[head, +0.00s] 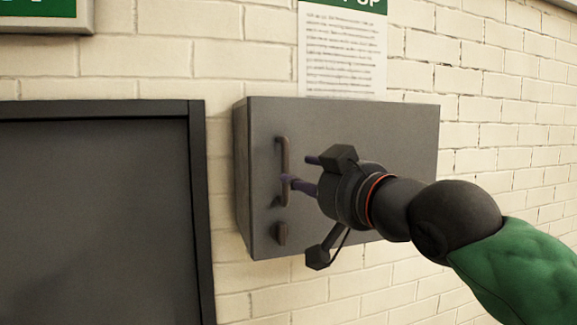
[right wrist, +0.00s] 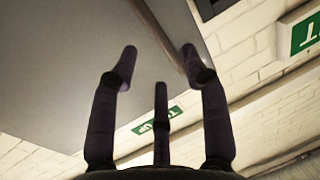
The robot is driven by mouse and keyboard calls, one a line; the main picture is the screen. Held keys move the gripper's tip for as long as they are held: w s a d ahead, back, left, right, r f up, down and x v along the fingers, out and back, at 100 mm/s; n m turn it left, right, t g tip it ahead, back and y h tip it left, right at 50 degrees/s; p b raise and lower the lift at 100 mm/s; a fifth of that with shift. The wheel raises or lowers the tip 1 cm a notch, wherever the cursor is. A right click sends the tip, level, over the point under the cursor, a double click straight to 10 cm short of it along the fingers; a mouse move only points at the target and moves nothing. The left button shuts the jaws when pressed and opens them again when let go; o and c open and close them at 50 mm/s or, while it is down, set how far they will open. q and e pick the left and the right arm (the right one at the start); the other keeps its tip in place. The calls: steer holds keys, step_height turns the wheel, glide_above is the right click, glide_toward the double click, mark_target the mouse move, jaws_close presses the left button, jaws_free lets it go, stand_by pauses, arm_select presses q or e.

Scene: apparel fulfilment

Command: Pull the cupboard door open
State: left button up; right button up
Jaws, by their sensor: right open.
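The grey cupboard (head: 375,130) is mounted on the brick wall in the head view, and its front door looks shut. A vertical bar handle (head: 284,150) is near the door's left edge, with a small dark fitting (head: 281,234) below it. My right gripper (head: 298,170) is open in front of the door. One purple finger reaches the handle in the picture; I cannot tell whether it touches. In the right wrist view my right gripper (right wrist: 160,62) has its fingers spread, with the grey cupboard (right wrist: 60,75) behind them. My left gripper is not in view.
A dark framed panel (head: 95,215) is left of the cupboard, with a narrow strip of brick between. A printed notice (head: 343,55) hangs just above the cupboard, and a green sign (head: 40,8) is at upper left. Bare brick wall (head: 520,150) is to the right.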

mark_target(288, 197)
steer(key=p+x, duration=0.2)
steer(key=x, duration=0.4)
steer(key=shift+w+a, duration=0.2)
steer(key=shift+w, duration=0.05)
steer(key=shift+s, duration=0.1)
jaws_close()
